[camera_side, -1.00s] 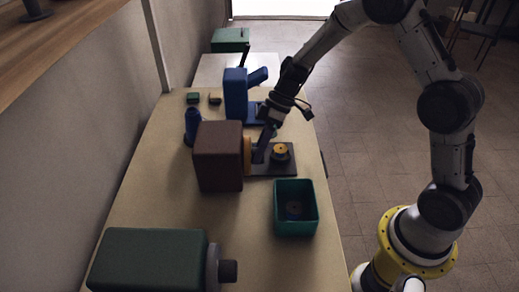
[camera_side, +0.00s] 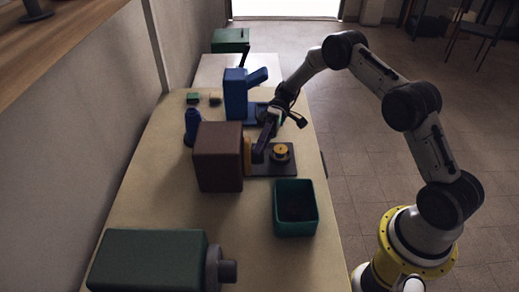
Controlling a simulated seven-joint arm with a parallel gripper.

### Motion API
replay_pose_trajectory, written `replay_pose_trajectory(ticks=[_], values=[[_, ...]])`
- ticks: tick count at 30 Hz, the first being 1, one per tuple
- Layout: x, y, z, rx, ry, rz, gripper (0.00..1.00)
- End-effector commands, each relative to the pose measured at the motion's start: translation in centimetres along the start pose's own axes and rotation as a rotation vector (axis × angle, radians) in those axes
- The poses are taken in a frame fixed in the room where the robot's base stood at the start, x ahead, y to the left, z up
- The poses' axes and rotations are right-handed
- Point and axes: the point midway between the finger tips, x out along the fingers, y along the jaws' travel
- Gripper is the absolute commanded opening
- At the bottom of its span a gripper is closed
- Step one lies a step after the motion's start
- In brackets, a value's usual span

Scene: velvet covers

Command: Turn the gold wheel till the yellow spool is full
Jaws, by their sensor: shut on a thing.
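A brown box (camera_side: 218,157) stands mid-table with the gold wheel (camera_side: 247,150) on its right side, seen nearly edge-on. A dark crank part (camera_side: 258,153) sticks out from the wheel. My gripper (camera_side: 265,137) is at that dark part from above and behind, shut on what looks like its handle; the fingertips are small and dark, so the exact grip is hard to see. The yellow spool (camera_side: 281,151) sits on a dark base plate (camera_side: 284,168) just right of the wheel. How full it is cannot be made out.
A teal open bin (camera_side: 296,225) stands in front of the plate. A blue machine (camera_side: 236,95) is close behind, with a blue bottle-like thing (camera_side: 192,127) to the left. A green box with a grey knob (camera_side: 150,260) lies at front left. The front right table is clear.

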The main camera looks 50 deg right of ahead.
Motion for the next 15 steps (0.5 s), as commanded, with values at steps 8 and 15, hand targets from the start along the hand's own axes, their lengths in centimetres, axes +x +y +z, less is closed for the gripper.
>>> replay_pose_trajectory(ticks=[8,15], values=[[-0.09,0.32,-0.04,0.062,0.004,-0.15,0.0],[-0.07,0.4,-0.06,0.088,0.005,-0.212,0.0]])
